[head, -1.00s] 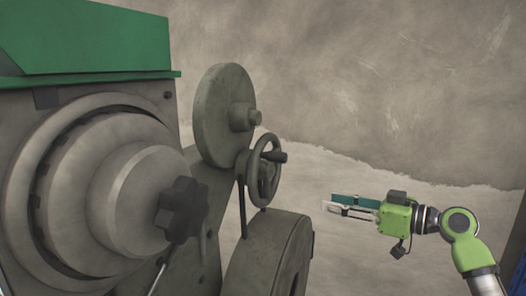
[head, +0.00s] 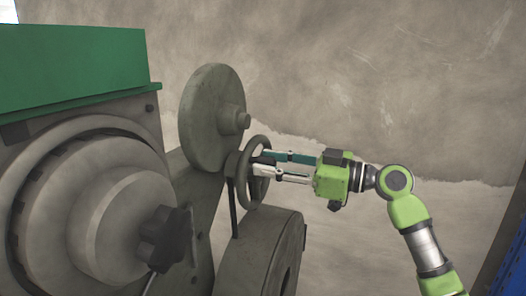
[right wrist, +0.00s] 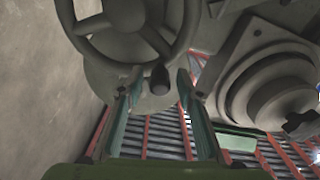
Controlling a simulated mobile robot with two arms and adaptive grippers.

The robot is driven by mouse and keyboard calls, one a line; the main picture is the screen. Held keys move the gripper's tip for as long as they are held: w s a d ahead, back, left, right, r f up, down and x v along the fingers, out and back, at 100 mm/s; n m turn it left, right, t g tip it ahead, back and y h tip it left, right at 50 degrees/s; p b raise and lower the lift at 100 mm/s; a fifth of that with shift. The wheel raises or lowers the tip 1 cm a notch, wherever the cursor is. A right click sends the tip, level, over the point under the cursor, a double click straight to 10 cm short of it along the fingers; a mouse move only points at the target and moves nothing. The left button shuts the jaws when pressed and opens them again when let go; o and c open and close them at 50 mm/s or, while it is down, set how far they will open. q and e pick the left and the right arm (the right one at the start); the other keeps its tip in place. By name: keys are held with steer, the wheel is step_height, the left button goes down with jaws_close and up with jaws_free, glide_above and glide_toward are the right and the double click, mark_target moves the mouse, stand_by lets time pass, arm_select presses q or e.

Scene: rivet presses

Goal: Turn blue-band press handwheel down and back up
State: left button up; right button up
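The grey handwheel (head: 255,182) with its spokes is on the side of the grey press. It also shows in the right wrist view (right wrist: 124,14), at the top. My right gripper (head: 265,166) reaches it from the right with its two fingers spread. In the right wrist view my right gripper (right wrist: 159,76) is open, with the wheel's dark handle knob (right wrist: 158,79) between the fingertips. A gap shows on both sides of the knob. No blue band shows on this press. My left gripper is not in view.
The press has a green top (head: 75,65), a large round disc (head: 208,115) above the wheel, and a dark star knob (head: 168,238) on a stepped drum at the left. A curved grey housing (head: 258,245) lies below the wheel.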

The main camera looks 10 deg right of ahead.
steer(key=shift+x, duration=1)
jaws_close()
